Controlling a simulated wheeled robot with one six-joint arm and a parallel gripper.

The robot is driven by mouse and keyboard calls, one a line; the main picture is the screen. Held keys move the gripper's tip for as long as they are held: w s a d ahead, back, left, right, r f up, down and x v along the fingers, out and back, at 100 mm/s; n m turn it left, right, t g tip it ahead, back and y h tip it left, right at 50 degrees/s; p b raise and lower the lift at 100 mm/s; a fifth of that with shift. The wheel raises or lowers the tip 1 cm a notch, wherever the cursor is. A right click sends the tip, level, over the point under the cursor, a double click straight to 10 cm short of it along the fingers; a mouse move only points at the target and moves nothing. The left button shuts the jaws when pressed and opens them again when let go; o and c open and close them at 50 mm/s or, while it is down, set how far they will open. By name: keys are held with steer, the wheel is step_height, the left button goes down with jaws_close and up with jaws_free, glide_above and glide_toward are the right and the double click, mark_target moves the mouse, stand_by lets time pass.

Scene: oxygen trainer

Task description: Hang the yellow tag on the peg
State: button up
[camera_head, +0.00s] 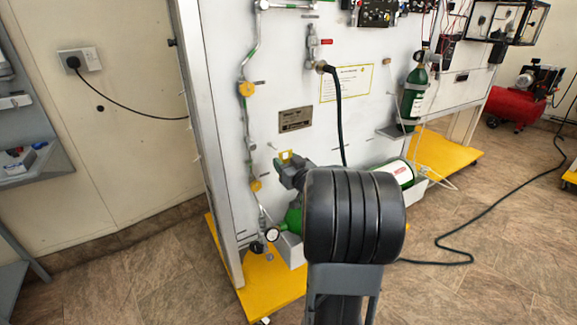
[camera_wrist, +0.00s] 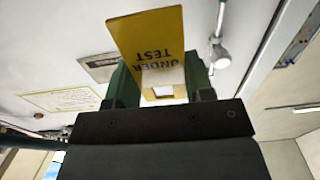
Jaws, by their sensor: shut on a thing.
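The yellow tag (camera_wrist: 150,35) is held between the two green fingers of my gripper (camera_wrist: 160,78). Its dark "UNDER TEST" lettering reads upside down in the wrist view, with a pale area and a small opening near the jaws. In the head view the tag (camera_head: 286,155) shows as a small yellow piece at the tip of my gripper (camera_head: 288,165), in front of the white panel and right of the pipe.
The white panel (camera_head: 285,75) carries a pipe with yellow valve knobs (camera_head: 246,89), a yellow-framed notice (camera_head: 346,83) and a dark hose (camera_head: 339,120). A green cylinder (camera_head: 413,95) stands at right. A pipe fitting (camera_wrist: 220,57) shows near the tag in the wrist view.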

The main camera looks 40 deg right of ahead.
mark_target(270, 151)
steer(key=shift+w+d+f+b, duration=0.1)
steer(key=shift+w+d, duration=0.05)
steer(key=shift+w, duration=1)
steer(key=shift+w+d+f+b, duration=0.1)
steer(key=shift+w+f, duration=0.05)
steer(key=shift+w, duration=0.95)
steer(key=shift+w+d+f+b, duration=0.1)
steer(key=shift+w+d, duration=0.05)
steer(key=shift+w, duration=1)
steer(key=shift+w+d+f+b, duration=0.1)
steer(key=shift+w+f+b, duration=0.25)
steer(key=shift+w+f, duration=0.15)
steer(key=shift+w, duration=0.1)
steer(key=o, duration=1)
